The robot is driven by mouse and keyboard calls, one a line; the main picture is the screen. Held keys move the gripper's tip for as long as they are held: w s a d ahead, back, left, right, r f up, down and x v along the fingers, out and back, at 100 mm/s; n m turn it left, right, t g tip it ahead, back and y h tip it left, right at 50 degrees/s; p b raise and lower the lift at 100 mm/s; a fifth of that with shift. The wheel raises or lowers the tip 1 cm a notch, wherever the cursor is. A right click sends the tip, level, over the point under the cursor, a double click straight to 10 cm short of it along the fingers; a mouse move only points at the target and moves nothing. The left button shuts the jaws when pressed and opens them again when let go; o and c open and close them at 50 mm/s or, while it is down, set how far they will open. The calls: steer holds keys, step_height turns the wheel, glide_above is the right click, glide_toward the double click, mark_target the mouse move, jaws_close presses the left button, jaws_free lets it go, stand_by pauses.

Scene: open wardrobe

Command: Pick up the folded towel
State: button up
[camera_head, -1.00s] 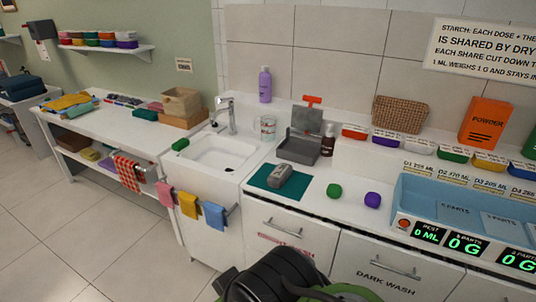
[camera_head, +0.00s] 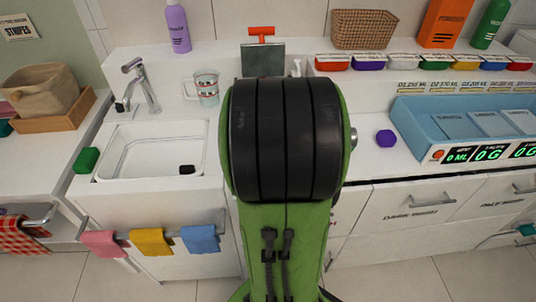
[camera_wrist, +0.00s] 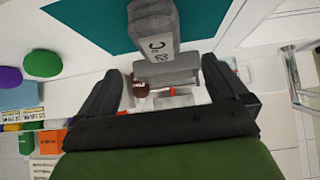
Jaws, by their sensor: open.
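In the wrist view, a grey, block-like thing (camera_wrist: 152,28) marked "°C" lies on a flat teal mat or cloth (camera_wrist: 90,22). I cannot tell for sure which of the two, if either, is the folded towel. My gripper (camera_wrist: 160,78) is open, its two black fingers pointing toward the grey thing, which shows between and beyond the fingertips with nothing held. In the head view my arm hides the gripper, the grey thing and the mat.
Pink (camera_head: 103,243), yellow (camera_head: 150,241) and blue cloths (camera_head: 200,239) hang on a rail below the sink (camera_head: 150,150). A purple ball (camera_head: 386,138) and blue tray (camera_head: 410,105) are to the right.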

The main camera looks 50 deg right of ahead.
steer(key=b+x, duration=0.3)
steer(key=x, duration=0.7)
steer(key=shift+d+f, duration=0.2)
steer(key=shift+f, duration=0.1)
steer(key=shift+r, duration=0.15)
steer(key=shift+c, duration=0.3)
steer(key=c, duration=1)
